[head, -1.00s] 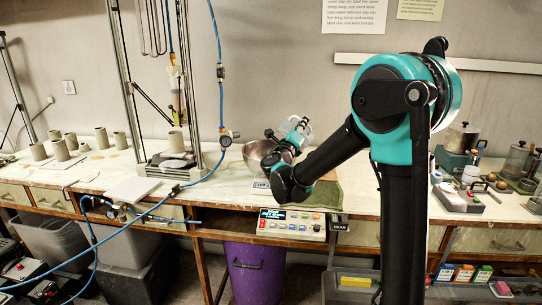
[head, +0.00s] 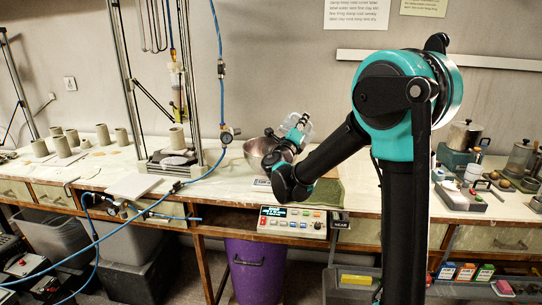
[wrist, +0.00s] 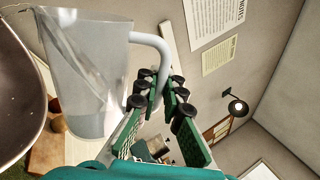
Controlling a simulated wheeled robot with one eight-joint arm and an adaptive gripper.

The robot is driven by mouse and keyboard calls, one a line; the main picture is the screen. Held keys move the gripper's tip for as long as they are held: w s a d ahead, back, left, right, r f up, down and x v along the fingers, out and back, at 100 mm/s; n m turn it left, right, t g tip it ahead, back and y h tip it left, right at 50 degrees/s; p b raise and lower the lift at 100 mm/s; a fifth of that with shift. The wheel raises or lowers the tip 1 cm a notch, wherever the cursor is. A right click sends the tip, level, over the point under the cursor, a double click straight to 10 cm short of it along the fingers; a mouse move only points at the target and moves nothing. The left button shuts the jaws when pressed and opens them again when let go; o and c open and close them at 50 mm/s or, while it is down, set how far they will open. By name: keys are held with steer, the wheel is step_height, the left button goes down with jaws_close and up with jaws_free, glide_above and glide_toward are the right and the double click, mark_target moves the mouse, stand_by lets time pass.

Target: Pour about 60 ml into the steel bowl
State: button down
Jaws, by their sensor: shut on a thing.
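The steel bowl (head: 254,151) stands on a small scale (head: 262,184) on the bench, partly hidden by my arm. Its dark rim edge also shows at the left of the wrist view (wrist: 18,95). My gripper (wrist: 160,95) is shut on the handle (wrist: 150,42) of a clear jug (wrist: 88,75). In the head view the jug (head: 306,123) is tilted, just right of and above the bowl. In the wrist view its mouth lies close to the bowl's side. Pale streaks show inside the jug; I cannot tell the liquid level or whether any is flowing.
A control panel (head: 292,221) with a lit display sits at the bench front. A green mat (head: 325,195) lies right of the bowl. Blue hose and a metal stand rise to the left. Pots and metal vessels stand at the right; a purple bin (head: 257,270) stands below.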

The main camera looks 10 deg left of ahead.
steer(key=shift+a+n+p, duration=0.2)
steer(key=shift+n+p, duration=0.4)
steer(key=shift+p, duration=0.1)
stand_by(1.0)
